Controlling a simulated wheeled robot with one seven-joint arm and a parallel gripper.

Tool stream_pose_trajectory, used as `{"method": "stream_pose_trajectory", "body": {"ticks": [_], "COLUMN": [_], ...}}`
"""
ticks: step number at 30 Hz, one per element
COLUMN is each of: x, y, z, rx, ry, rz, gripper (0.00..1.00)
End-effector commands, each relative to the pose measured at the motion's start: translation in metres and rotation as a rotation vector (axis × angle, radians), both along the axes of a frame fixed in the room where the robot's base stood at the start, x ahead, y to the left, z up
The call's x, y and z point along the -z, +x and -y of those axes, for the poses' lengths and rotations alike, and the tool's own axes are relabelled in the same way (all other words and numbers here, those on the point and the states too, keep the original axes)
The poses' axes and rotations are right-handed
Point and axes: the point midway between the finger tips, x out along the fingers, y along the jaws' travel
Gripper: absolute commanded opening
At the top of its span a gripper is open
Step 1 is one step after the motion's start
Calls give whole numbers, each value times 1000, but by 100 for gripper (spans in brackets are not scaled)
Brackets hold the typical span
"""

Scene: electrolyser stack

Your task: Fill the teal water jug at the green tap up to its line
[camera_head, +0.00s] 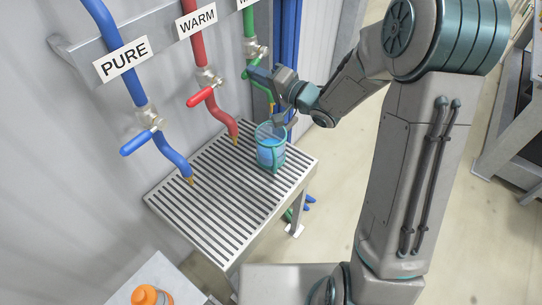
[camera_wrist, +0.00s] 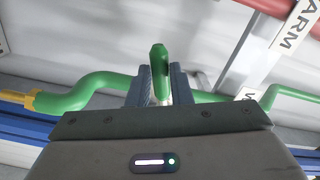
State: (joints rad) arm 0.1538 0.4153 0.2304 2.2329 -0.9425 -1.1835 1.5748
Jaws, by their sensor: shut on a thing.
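The teal water jug (camera_head: 271,155) stands upright on the slatted drain table, below the green pipe. It is see-through and holds blue water; I cannot make out its line or how the level compares with it. The green tap (camera_head: 254,49) is on the wall, with its green lever showing in the wrist view (camera_wrist: 159,64). My gripper (camera_head: 262,76) is shut on the green lever; the lever stands between the fingers in the wrist view (camera_wrist: 160,88). The green pipe's outlet is partly hidden by my gripper in the head view.
A red warm tap (camera_head: 203,95) and a blue pure tap (camera_head: 140,141) hang to the left over the same slatted table (camera_head: 209,210). The left part of the table is clear.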

Motion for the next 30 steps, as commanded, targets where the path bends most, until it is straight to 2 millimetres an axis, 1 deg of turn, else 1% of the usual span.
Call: {"method": "stream_pose_trajectory", "body": {"ticks": [10,18,30], "x": [0,10,8], "y": [1,3,3], "z": [1,3,2], "rx": [3,4,2], "ry": [-12,-77,-83], "rz": [17,102,109], "gripper": [0,0,0]}}
